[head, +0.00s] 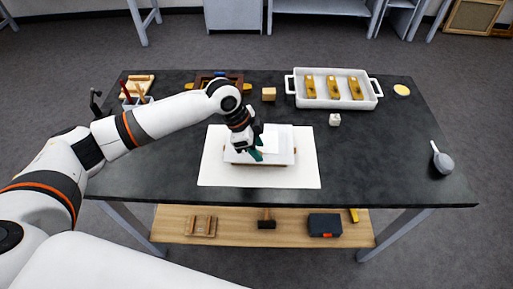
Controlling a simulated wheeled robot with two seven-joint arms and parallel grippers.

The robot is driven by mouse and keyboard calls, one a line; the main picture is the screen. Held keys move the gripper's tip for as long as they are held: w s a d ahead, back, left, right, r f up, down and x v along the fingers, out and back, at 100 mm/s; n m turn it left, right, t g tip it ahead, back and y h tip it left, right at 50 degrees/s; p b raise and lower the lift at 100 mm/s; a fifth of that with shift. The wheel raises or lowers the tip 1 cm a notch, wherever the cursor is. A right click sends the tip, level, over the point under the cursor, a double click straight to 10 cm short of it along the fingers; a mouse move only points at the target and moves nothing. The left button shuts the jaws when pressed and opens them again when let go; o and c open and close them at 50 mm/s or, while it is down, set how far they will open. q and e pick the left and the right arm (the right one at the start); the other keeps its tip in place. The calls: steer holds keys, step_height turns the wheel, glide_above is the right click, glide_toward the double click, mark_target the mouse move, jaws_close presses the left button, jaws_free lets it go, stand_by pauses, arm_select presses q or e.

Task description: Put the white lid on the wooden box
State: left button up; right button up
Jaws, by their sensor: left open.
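The white lid (280,147) lies over the wooden box, covering nearly all of it. Only thin brown parts of the wooden box (262,165) show below the lid's front edge and at its sides. Both are on a white mat (215,172) at the middle of the table. My left gripper (257,153), with teal fingertips, is open at the left part of the lid and hides some of it. I cannot tell whether the fingertips touch the lid, or whether the lid sits fully flush. My right gripper is out of view.
A white tray (373,103) with several yellow-brown pieces stands at the back right. A pen holder (136,101) stands back left. The table's right front is clear.

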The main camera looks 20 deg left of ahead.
arm_select(q)
steer(key=b+v, duration=0.1)
steer(key=v, duration=1.1)
steer(key=shift+b, duration=0.35)
steer(key=shift+r, duration=0.15)
